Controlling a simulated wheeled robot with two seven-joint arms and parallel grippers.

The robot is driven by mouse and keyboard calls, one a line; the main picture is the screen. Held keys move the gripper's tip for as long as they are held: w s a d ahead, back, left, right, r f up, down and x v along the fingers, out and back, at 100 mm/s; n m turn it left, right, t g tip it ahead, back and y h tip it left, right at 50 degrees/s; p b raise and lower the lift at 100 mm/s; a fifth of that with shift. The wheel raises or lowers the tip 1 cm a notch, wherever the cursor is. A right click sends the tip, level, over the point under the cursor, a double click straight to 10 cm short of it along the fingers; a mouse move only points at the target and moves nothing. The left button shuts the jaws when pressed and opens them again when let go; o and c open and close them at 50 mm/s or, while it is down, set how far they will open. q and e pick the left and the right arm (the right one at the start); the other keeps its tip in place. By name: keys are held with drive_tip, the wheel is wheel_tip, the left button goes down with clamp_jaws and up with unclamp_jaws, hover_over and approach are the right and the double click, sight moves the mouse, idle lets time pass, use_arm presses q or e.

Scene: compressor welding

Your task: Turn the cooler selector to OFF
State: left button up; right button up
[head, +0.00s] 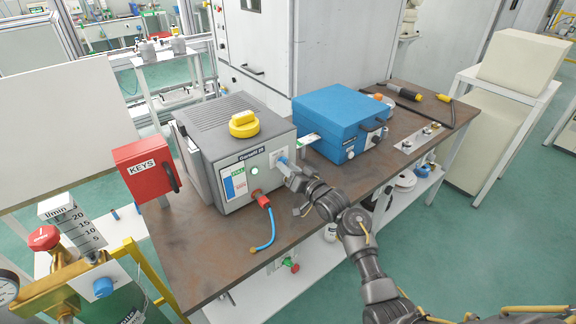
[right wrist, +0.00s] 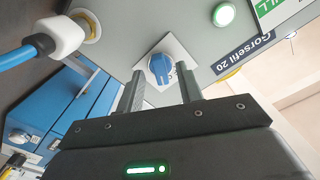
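The grey cooler unit (head: 235,150), labelled Gorsefil 20, stands on the brown bench with a yellow cap on top. Its selector (right wrist: 160,68) is a blue round knob with a white pointer mark on a pale square plate; in the head view, my gripper partly hides the front there. My right gripper (head: 284,164) is at the unit's front face. In the right wrist view, the right gripper (right wrist: 160,80) is open, with one finger on each side of the knob; I cannot tell whether they touch it. The plate's lettering is mostly hidden. My left gripper is not in view.
A green lit lamp (right wrist: 224,15) and a red connector (head: 261,198) with a blue hose are on the unit's front. A red KEYS box (head: 146,167) stands left, and a blue case (head: 341,115) right. The bench front (head: 220,260) has bare room.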

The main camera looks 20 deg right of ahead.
drive_tip(key=shift+w+a, duration=0.2)
drive_tip(key=shift+w, duration=0.25)
clamp_jaws()
drive_tip(key=n+b, duration=0.2)
drive_tip(key=n, duration=0.9)
drive_tip(key=shift+d+n+b, duration=0.1)
drive_tip(key=shift+n+b, duration=0.2)
drive_tip(key=shift+b, duration=0.05)
drive_tip(key=shift+n, duration=0.3)
idle(0.4)
